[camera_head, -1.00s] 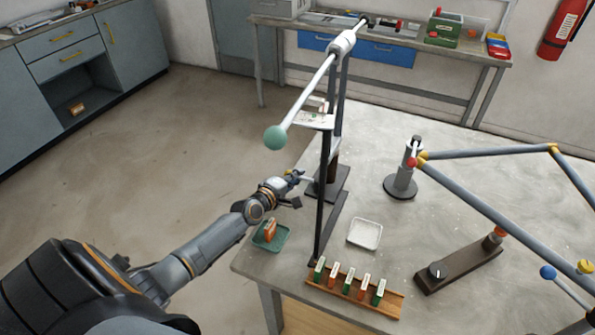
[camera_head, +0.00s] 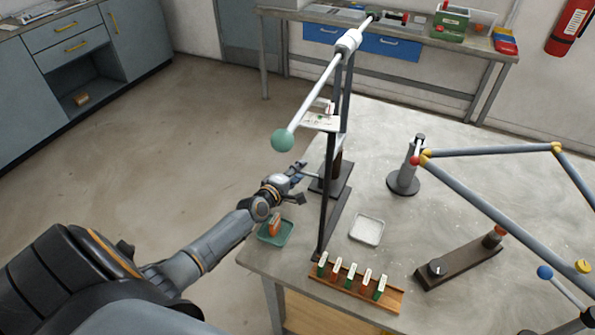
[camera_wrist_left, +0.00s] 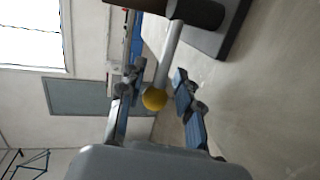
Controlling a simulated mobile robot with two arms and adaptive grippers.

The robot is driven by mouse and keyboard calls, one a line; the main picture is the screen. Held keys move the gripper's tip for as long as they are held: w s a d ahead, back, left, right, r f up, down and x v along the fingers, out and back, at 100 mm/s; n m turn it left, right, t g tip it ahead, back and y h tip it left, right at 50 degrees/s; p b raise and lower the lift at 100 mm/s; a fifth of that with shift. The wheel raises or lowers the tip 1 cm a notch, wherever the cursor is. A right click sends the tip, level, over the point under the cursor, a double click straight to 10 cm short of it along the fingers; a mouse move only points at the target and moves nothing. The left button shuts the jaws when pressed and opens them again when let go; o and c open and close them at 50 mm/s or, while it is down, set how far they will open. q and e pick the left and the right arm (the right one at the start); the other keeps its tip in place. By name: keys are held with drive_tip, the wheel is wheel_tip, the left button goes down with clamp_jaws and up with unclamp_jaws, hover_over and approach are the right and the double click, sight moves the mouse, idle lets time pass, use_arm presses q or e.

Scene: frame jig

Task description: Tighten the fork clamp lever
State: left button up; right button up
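The clamp lever, a grey rod with a yellow ball end (camera_wrist_left: 154,99), runs from a dark round clamp body (camera_wrist_left: 198,12) in the left wrist view. My left gripper (camera_wrist_left: 160,72) is open, one finger on each side of the rod, with the ball between them. No finger clearly touches it. In the head view, my left gripper (camera_head: 300,182) is beside the black stand, at the table's left edge, and the lever's pale rod (camera_head: 311,176) shows small at its fingertips. The yellow ball is hidden there. My right gripper is not in view.
A long white rod with a green ball (camera_head: 282,140) slants above my gripper. A green tray (camera_head: 288,240), a white tray (camera_head: 379,232) and a wooden rack (camera_head: 391,302) with several coloured blocks lie on the table. A blue tube frame (camera_head: 480,197) stands at right.

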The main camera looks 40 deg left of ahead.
use_arm(q)
drive_tip(key=shift+s+d, duration=0.25)
drive_tip(key=shift+s, duration=0.1)
drive_tip(key=v, duration=1.1)
drive_tip(key=shift+s+a+r, duration=0.1)
drive_tip(key=shift+s+a, duration=0.05)
drive_tip(key=shift+a, duration=0.15)
